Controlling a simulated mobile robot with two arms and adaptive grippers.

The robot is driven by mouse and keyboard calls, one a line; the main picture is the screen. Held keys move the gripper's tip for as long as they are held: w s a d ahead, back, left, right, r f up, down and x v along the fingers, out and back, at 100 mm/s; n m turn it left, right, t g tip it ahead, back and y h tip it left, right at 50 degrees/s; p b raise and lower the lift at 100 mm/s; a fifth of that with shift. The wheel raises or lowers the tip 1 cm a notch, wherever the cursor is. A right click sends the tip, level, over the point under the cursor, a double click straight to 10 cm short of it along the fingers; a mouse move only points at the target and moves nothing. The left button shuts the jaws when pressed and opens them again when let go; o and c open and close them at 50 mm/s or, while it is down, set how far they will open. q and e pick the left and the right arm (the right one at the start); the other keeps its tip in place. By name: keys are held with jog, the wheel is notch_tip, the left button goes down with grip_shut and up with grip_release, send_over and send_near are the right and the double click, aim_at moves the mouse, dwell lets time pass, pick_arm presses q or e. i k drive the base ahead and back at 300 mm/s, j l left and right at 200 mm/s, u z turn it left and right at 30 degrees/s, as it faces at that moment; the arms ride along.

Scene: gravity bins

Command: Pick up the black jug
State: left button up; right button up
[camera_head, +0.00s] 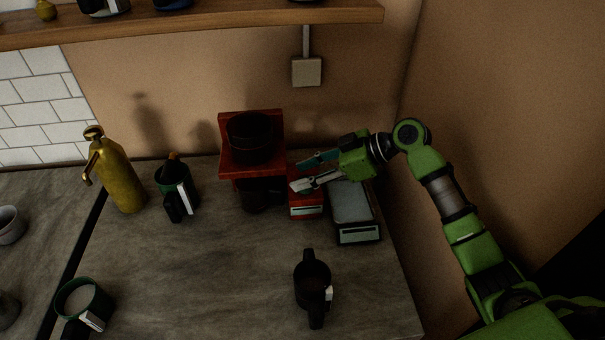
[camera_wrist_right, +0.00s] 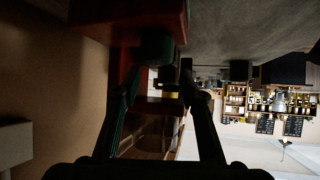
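A black jug (camera_head: 256,196) stands under the raised shelf of a red stand (camera_head: 237,162), with a dark round dripper (camera_head: 250,138) above it. My right gripper (camera_head: 297,176) is just right of the jug, its fingers apart and pointing left toward it. In the right wrist view the open fingers (camera_wrist_right: 162,70) frame a dark rounded shape (camera_wrist_right: 156,46) at the red stand, probably the jug; contact is not clear. Another black vessel (camera_head: 312,282), with projections at front and back, stands at the front of the counter. My left gripper is out of view.
A red scale (camera_head: 306,208) is under my right gripper, and a dark scale (camera_head: 357,233) is to its right. A yellow bottle (camera_head: 118,180), a dark green container (camera_head: 174,180) and a green-rimmed cup (camera_head: 82,298) stand left. The middle counter is clear.

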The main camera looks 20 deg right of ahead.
aim_at(314, 294)
jog(key=k+j, duration=0.2)
jog(key=k, duration=0.3)
jog(key=k+j, duration=0.25)
jog(key=k, duration=0.2)
jog(key=k+j, duration=0.2)
jog(key=k, duration=0.3)
